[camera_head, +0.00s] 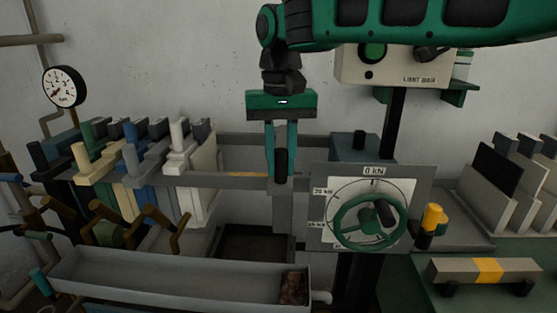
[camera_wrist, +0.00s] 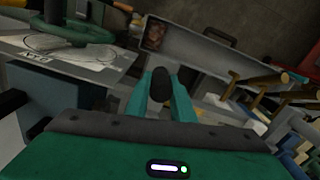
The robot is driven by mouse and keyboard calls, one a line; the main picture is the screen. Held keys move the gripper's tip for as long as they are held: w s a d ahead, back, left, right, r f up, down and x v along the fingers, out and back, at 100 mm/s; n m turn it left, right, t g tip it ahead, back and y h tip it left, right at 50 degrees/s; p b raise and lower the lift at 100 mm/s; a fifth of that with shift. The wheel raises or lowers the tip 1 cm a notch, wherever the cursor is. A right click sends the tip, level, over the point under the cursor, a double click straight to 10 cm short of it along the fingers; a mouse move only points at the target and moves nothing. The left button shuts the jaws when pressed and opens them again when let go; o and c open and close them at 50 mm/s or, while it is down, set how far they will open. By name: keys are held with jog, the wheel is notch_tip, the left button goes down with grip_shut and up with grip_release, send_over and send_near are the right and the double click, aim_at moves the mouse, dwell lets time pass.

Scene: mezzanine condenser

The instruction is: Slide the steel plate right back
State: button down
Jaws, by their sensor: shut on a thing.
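My gripper (camera_head: 281,176) points down in the middle of the head view, its two green fingers shut on a black rounded handle (camera_head: 281,160). In the wrist view my gripper (camera_wrist: 160,78) has the same black handle (camera_wrist: 160,88) between its fingers. Below the handle, a narrow grey upright (camera_head: 284,212) shows in the head view; it looks like the steel plate, seen nearly edge on. Its joint with the handle is hidden by my fingers. It stands apart from the stack of plates (camera_head: 203,180) on the left, close to the dial panel (camera_head: 318,235) on the right.
A grey rail (camera_head: 235,181) runs behind my fingers. The green handwheel (camera_head: 345,240) sits on the dial panel, whose pointer is near 0 kN. A long trough (camera_head: 180,280) lies in front, with brown handles (camera_head: 165,220) above it. Open space lies between stack and upright.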

jog(key=shift+w+d+r, duration=0.1)
jog(key=c, duration=1.5)
grip_release()
jog(key=shift+c, duration=0.2)
notch_tip(320, 180, up, 11)
jog(key=shift+f, duration=0.15)
